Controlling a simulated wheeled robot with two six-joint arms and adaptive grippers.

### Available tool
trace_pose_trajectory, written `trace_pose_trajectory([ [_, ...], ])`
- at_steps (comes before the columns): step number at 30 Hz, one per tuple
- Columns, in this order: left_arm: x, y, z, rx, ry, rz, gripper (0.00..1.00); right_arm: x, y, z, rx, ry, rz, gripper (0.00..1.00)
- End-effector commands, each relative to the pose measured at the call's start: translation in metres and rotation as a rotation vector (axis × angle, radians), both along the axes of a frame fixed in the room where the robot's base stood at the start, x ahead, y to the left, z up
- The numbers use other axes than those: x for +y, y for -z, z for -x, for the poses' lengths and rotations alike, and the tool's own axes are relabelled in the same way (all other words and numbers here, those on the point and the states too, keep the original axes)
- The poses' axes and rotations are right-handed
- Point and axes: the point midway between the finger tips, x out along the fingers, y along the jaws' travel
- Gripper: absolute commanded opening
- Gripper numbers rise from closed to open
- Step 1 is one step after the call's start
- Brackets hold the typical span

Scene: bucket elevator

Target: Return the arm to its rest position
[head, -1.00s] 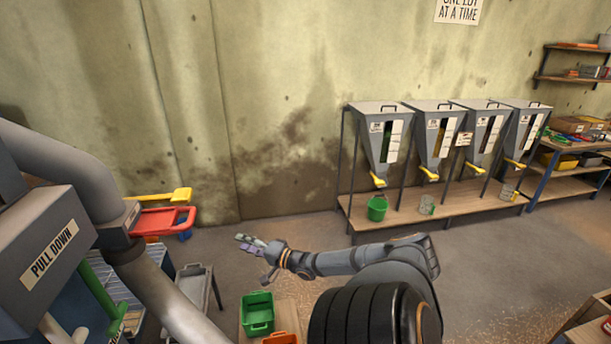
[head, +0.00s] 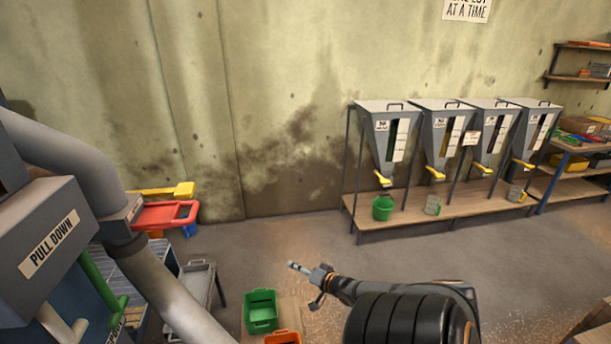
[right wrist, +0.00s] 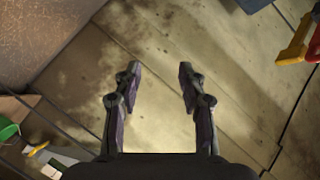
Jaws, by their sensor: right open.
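My right arm (head: 420,292) reaches in from the lower right in the head view. Its gripper (head: 303,284) points left, in the air above the floor and to the right of a green bin. In the right wrist view the two fingers of the gripper (right wrist: 160,78) stand wide apart with nothing between them, and the stained wall (right wrist: 165,45) shows beyond. My left gripper is not in view.
Several hoppers (head: 395,125) with yellow spouts stand over a bench (head: 460,208) at right; a green bucket (head: 383,208) stands there. A green bin (head: 262,311) and an orange bin (head: 283,338) sit below. A machine marked PULL DOWN (head: 47,245) fills the left.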

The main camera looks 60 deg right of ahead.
Motion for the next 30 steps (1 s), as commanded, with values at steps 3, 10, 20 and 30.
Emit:
trace_pose_trajectory([
  [3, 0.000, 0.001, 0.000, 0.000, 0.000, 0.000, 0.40, 0.000, 0.004, 0.002, 0.009, 0.001, 0.007, 0.41],
  [10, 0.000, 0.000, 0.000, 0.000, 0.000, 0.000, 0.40, 0.000, 0.004, 0.002, 0.011, 0.002, 0.009, 0.41],
  [20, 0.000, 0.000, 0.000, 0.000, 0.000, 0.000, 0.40, 0.000, 0.004, 0.002, 0.010, 0.001, 0.008, 0.41],
  [30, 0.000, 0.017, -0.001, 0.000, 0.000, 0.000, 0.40, 0.014, 0.116, 0.057, 0.274, -0.002, 0.189, 0.41],
])
